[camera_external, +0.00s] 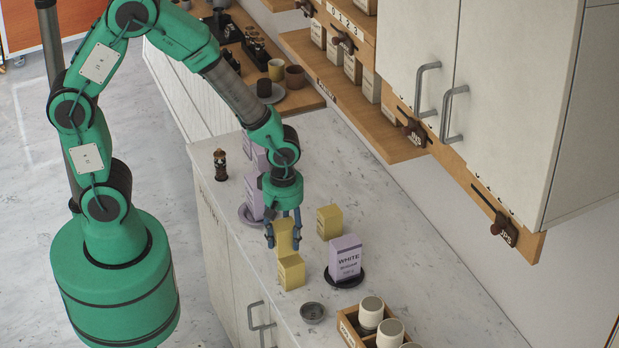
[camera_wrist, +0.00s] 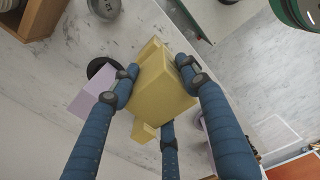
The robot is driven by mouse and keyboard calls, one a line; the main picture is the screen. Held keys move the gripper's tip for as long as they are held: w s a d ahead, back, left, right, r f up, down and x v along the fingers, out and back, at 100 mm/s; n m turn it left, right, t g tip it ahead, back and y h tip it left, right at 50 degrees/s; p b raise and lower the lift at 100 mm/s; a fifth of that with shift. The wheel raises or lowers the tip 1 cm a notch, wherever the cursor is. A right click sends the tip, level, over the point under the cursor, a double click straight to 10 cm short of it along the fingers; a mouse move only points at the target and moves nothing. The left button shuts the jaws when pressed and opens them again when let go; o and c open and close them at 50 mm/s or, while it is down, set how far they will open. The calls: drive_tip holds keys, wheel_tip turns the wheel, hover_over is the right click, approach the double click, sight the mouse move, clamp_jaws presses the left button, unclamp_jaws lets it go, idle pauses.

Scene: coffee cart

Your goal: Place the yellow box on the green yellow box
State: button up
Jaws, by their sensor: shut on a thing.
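My gripper (camera_external: 283,228) points down over the counter, its blue fingers closed around a yellow box (camera_external: 284,236). The held box (camera_wrist: 165,85) fills the middle of the wrist view. A second yellow box (camera_external: 292,272) stands on the counter just below and in front of the held one; only its edge (camera_wrist: 149,47) shows past the held box in the wrist view. I cannot tell whether these two touch. A third yellow box (camera_external: 329,222) stands to the right, and it partly shows in the wrist view (camera_wrist: 143,130). No box looks clearly green.
A lilac box (camera_external: 346,257) stands on a dark coaster (camera_external: 347,281) to the right. Several lilac boxes (camera_external: 253,196) are stacked behind my gripper. A small dish (camera_external: 313,312) and a wooden crate with cups (camera_external: 349,331) are in front. Cabinets (camera_external: 480,80) overhang at right.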

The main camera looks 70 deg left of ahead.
sight(291, 246)
drive_tip(key=shift+w+d, duration=0.1)
drive_tip(key=shift+w, duration=0.2)
drive_tip(key=shift+w, duration=0.1)
drive_tip(key=shift+w, duration=0.2)
drive_tip(key=shift+w+d+f, duration=0.1)
drive_tip(key=shift+w+f, duration=0.05)
drive_tip(key=shift+f, duration=1.7)
drive_tip(key=shift+f, duration=0.15)
drive_tip(key=o, duration=1.2)
drive_tip(key=shift+c, duration=0.2)
